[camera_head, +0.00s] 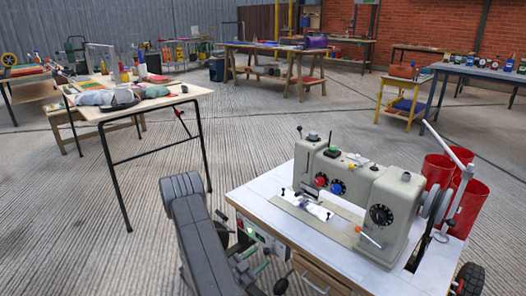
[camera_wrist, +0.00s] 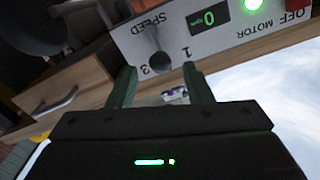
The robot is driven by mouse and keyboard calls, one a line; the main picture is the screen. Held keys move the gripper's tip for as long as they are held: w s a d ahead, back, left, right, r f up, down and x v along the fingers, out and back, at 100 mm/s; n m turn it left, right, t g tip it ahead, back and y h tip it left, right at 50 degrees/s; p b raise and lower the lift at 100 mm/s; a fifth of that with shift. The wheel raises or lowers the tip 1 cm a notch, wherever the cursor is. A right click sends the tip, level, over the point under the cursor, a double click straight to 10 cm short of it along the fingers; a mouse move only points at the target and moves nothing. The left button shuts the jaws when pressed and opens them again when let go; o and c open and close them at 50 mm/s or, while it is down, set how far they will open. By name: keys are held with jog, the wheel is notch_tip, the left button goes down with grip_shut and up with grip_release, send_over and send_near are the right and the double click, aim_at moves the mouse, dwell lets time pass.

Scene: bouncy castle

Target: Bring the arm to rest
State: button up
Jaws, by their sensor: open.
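My gripper (camera_wrist: 160,80) is open in the wrist view, its two dark green fingers apart. It is in front of a pale control panel (camera_wrist: 215,45), which shows upside down. A dark speed lever or knob (camera_wrist: 158,62) on the panel appears in the gap between the fingers, and I cannot tell any contact. The panel has a green display reading 0 (camera_wrist: 208,19) and a lit green motor light (camera_wrist: 254,4). In the head view my dark grey arm (camera_head: 195,230) is bent low beside the sewing table's left edge.
A grey sewing machine (camera_head: 385,205) stands on the white-topped table (camera_head: 265,195). Red bins (camera_head: 438,180) stand behind it on the right. A wooden table (camera_head: 150,103) with cloth is at the left. The ribbed floor (camera_head: 270,120) between is clear.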

aim_at(265, 251)
jog(key=shift+b+x, duration=0.3)
jog(key=shift+x, duration=1.6)
